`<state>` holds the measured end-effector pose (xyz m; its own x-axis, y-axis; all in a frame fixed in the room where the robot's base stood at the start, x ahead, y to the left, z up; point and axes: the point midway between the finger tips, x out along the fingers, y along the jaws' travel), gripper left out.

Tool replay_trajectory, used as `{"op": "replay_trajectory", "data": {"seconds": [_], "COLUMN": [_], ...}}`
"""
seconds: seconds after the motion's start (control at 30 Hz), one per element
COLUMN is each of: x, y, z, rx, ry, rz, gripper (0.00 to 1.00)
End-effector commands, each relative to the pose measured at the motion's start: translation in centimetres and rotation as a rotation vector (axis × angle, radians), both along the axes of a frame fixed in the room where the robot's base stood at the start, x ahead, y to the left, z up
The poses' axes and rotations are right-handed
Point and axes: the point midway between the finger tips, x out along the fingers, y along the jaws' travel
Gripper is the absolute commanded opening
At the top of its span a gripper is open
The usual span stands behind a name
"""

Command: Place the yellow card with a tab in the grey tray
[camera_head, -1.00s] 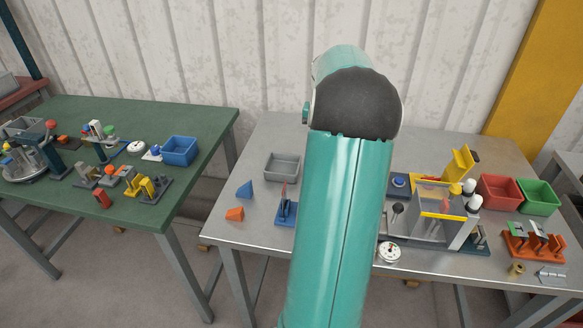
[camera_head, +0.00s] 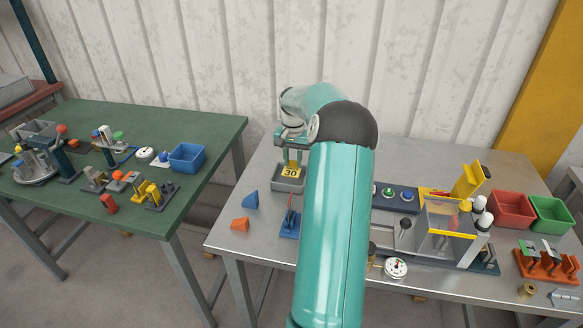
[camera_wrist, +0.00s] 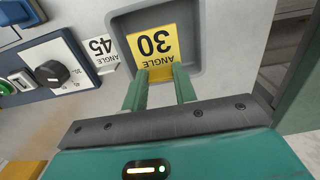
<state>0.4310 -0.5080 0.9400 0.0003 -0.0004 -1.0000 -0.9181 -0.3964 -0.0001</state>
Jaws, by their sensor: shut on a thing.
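The yellow card (camera_head: 290,172) is marked 30 and hangs from my gripper (camera_head: 292,158), over the grey tray (camera_head: 287,186). The wrist view shows the card (camera_wrist: 153,45) by the fingertips, with "ANGLE 30" upside down. My gripper (camera_wrist: 160,82) is shut on its near end. The grey tray (camera_wrist: 196,52) lies behind and around the card in that view. I cannot tell whether the card touches the tray floor. My arm hides part of the table in the head view.
A white card marked 45 (camera_wrist: 101,48) stands left of the tray in the wrist view, by a panel with a black knob (camera_wrist: 52,73). Red (camera_head: 511,209) and green (camera_head: 550,215) bins stand right.

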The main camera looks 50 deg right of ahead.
Motion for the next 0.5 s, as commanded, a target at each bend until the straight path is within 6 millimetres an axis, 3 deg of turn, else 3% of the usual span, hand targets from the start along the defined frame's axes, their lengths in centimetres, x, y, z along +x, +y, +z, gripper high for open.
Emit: {"op": "replay_trajectory", "data": {"seconds": [0.13, 0.3, 0.5], "x": [0.9, 0.7, 0.7], "y": [0.0, -0.2, -0.2], "z": [-1.3, -3.8, -4.0], "rx": [0.003, 0.002, -0.001], "ry": [0.000, 0.000, -0.001], "rz": [0.000, -0.002, -0.001], "gripper": [0.03, 0.03, 0.03]}}
